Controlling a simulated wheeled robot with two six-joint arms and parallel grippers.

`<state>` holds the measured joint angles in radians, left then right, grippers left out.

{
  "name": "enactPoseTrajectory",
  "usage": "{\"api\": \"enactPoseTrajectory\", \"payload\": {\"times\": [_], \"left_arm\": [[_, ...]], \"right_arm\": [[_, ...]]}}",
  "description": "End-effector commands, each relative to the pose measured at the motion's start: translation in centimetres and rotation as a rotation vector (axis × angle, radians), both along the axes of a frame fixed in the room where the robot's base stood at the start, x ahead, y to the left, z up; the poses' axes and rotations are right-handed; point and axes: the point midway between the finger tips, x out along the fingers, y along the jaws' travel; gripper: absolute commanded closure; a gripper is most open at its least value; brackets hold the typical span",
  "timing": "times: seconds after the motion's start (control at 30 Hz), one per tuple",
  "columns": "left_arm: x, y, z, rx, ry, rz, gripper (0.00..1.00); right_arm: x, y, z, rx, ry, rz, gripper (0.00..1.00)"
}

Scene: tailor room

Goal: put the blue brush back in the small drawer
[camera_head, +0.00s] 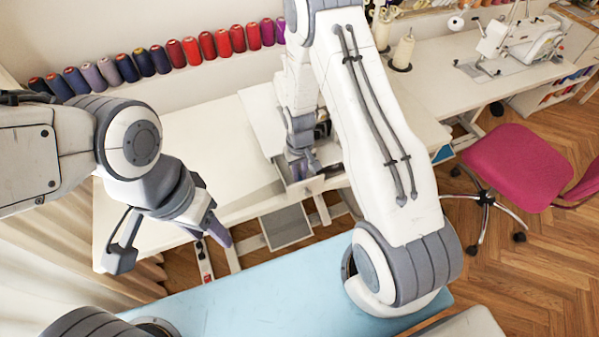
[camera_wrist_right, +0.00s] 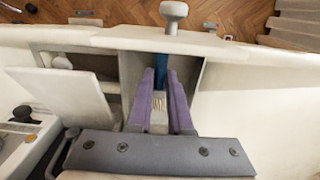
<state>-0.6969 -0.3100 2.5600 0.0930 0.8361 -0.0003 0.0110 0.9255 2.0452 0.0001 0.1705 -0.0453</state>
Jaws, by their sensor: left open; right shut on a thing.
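The small drawer is pulled out from the white table, and its front wall (camera_wrist_right: 150,40) with a grey knob shows in the right wrist view. In the head view the drawer (camera_head: 318,184) is partly covered by my right arm. My right gripper (camera_wrist_right: 163,82) has its purple fingers inside or just above the drawer, shut on the blue brush (camera_wrist_right: 159,76). The brush's blue part and pale bristles show between the fingers. Whether it touches the drawer floor I cannot tell. My left gripper (camera_head: 170,241) is open and empty in front of the table's left part.
The white table top (camera_head: 190,140) is largely clear. Several thread spools (camera_head: 175,54) line its back. A light blue surface (camera_head: 270,290) lies nearest me. A pink chair (camera_head: 516,168) and a sewing machine (camera_head: 525,45) stand at the right.

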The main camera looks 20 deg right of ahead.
Motion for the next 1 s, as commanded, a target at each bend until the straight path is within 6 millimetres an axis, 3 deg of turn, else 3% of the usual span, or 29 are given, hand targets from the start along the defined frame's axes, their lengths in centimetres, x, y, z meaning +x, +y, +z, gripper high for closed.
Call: {"api": "enactPoseTrajectory", "payload": {"times": [0.1,0.13,0.2,0.63,1.0], "left_arm": [[0.0,0.0,0.0,0.0,0.0,0.0,0.5],[0.0,0.0,0.0,0.0,0.0,0.0,0.5],[0.0,0.0,0.0,0.0,0.0,0.0,0.5],[0.0,0.0,-0.2,0.0,0.0,0.0,0.5],[0.0,0.0,-1.2,0.0,0.0,0.0,0.5]], "right_arm": [[0.0,0.0,0.0,0.0,0.0,0.0,1.0],[0.0,0.0,0.0,0.0,0.0,0.0,0.7],[0.0,0.0,0.0,0.0,0.0,0.0,0.47],[0.1,0.0,0.8,0.0,-0.003,0.0,0.47],[0.1,0.0,7.3,0.0,-0.006,0.0,0.47]]}}
